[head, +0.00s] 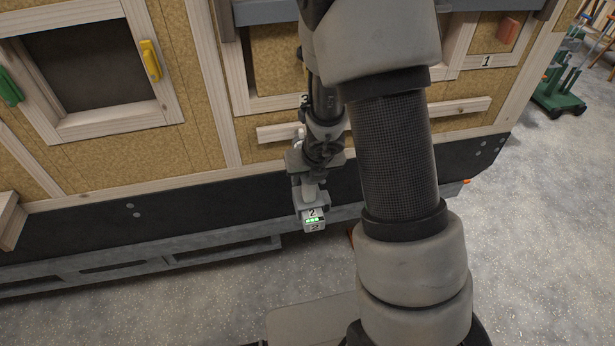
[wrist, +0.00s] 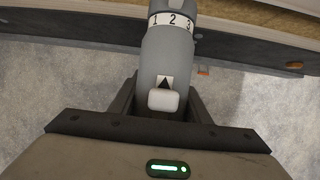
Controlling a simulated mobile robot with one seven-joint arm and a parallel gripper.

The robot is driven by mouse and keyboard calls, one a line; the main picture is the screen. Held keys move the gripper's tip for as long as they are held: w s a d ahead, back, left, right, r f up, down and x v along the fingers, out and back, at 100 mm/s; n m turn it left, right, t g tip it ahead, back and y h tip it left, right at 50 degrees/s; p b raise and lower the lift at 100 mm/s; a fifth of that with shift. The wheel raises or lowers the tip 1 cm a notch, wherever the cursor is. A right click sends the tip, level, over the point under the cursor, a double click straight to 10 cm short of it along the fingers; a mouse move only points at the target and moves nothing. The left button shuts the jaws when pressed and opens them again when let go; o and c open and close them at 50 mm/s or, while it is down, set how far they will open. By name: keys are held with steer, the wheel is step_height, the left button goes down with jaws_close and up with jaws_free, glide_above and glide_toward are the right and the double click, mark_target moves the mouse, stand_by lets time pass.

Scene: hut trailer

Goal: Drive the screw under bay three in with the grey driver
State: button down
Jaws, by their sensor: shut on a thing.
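My gripper (head: 315,165) is low in front of the trailer wall and is shut around the grey driver (wrist: 168,60). In the wrist view the driver lies between the two dark fingers and points toward the wall. Its collar reads 1, 2, 3, with the arrow mark roughly in line with 2. A white button sits below the arrow. In the head view its battery end (head: 313,219), marked 2 with green lights, hangs below the gripper. Bay three's number label (head: 304,99) shows just above, beside my arm. The driver's tip and the screw under bay three are hidden.
A wooden batten (head: 278,133) runs under the bays, partly behind my arm; a small dark spot shows near its right end. Bay one's label (head: 487,61) is at right. A green wheeled rack (head: 560,90) stands far right. Grey floor is clear in front.

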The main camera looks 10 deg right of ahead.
steer(key=shift+s+b, duration=0.65)
steer(key=shift+s, duration=0.6)
steer(key=s+d+b, duration=0.1)
steer(key=s+d, duration=0.3)
steer(key=d, duration=0.3)
